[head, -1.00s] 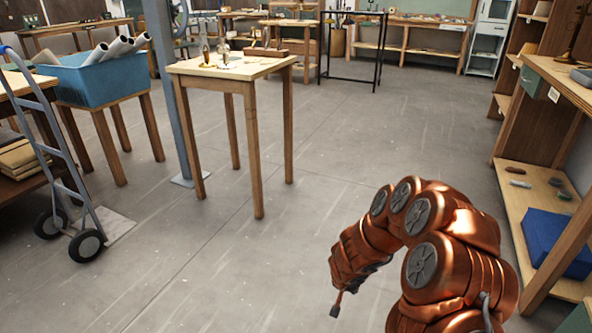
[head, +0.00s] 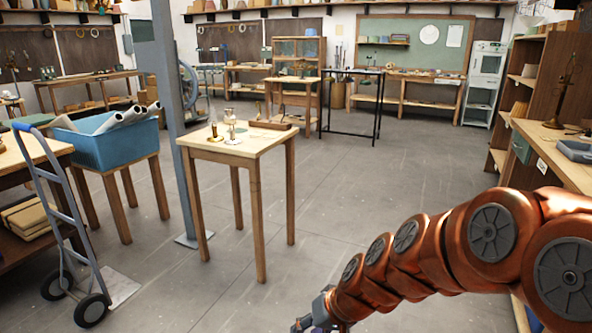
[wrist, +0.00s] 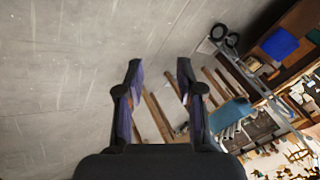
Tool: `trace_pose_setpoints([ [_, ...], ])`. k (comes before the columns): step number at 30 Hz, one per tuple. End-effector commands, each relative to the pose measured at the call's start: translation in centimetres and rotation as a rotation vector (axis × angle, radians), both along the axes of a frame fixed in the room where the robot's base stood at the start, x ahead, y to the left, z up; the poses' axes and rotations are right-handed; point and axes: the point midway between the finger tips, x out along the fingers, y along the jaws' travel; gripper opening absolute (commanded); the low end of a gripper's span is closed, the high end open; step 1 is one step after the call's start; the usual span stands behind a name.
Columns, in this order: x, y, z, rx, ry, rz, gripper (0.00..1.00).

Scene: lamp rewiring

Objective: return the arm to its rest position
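My arm (head: 420,255) is copper-coloured with grey round caps. It reaches in from the right edge of the head view and slopes down to the left. My gripper shows only in part at the bottom edge of the head view, low over the floor side of the picture. In the wrist view my gripper (wrist: 159,78) has its two dark fingers spread apart, with nothing held between them. Bare floor and table legs show beyond the fingers.
A small wooden table (head: 240,149) with small brass pieces stands left of my arm. A blue bin (head: 100,145) of rolled paper and a hand truck (head: 62,215) are further left. A workbench (head: 560,160) runs along the right. The concrete floor (head: 370,190) between is clear.

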Motion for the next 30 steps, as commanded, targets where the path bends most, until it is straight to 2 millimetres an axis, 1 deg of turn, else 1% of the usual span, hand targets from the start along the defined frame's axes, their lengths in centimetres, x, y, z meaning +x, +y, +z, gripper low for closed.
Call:
trace_pose_setpoints([
  [1,-1.5,-0.6,2.3,-0.020,0.014,0.016,0.37],
  [3,-3.8,-1.6,4.0,-0.051,0.046,0.036,0.37],
  [5,-5.8,-2.5,5.2,-0.081,0.081,0.050,0.37],
  [6,-7.1,-3.3,6.2,-0.104,0.099,0.054,0.37],
  [8,-9.2,-4.5,7.4,-0.141,0.134,0.060,0.37],
  [9,-10.5,-5.4,8.1,-0.168,0.158,0.060,0.37],
  [11,-12.6,-6.7,9.4,-0.208,0.193,0.055,0.37],
  [12,-14.0,-7.7,10.1,-0.238,0.221,0.052,0.37],
  [14,-16.0,-9.2,11.3,-0.283,0.256,0.038,0.37],
  [15,-17.4,-10.2,12.0,-0.311,0.284,0.027,0.37],
  [18,-20.4,-12.4,13.5,-0.375,0.340,-0.005,0.37],
  [21,-22.5,-14.2,14.6,-0.426,0.381,-0.035,0.37],
  [24,-23.9,-15.2,15.2,-0.456,0.410,-0.056,0.37],
  [27,-24.5,-15.6,15.4,-0.470,0.420,-0.067,0.37],
  [30,-24.6,-15.7,15.3,-0.471,0.423,-0.068,0.37],
])
